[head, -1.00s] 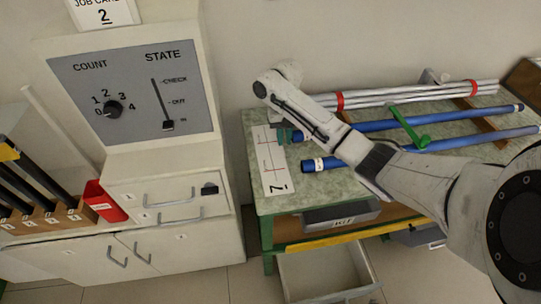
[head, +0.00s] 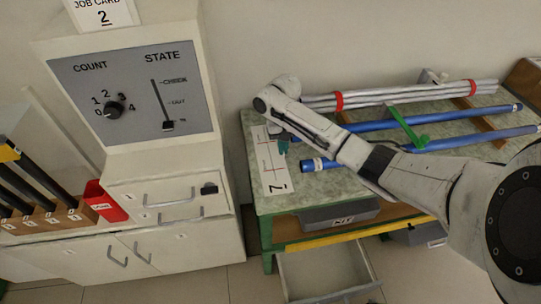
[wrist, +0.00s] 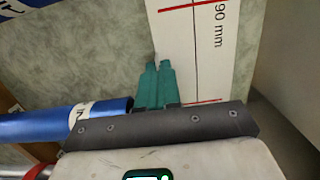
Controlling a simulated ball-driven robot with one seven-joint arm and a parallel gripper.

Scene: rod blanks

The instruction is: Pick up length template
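The length template (head: 270,175) is a white card with red lines and a 7. It lies flat on the left end of the green workbench in the head view. In the wrist view its white face (wrist: 215,60) shows red marks and "90 mm". My gripper (head: 281,146) is low over the template's right edge in the head view. In the wrist view its two teal fingers (wrist: 157,68) are close together beside and partly over the card's left edge. They look shut with nothing seen between them. Whether the tips touch the card cannot be told.
Two blue tubes (head: 455,143) lie on the bench right of the template; one end (wrist: 60,124) is close left of my fingers. Silver rods (head: 400,94) with red bands lie behind, and a green piece (head: 408,128) crosses the tubes. A cabinet (head: 165,185) stands left.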

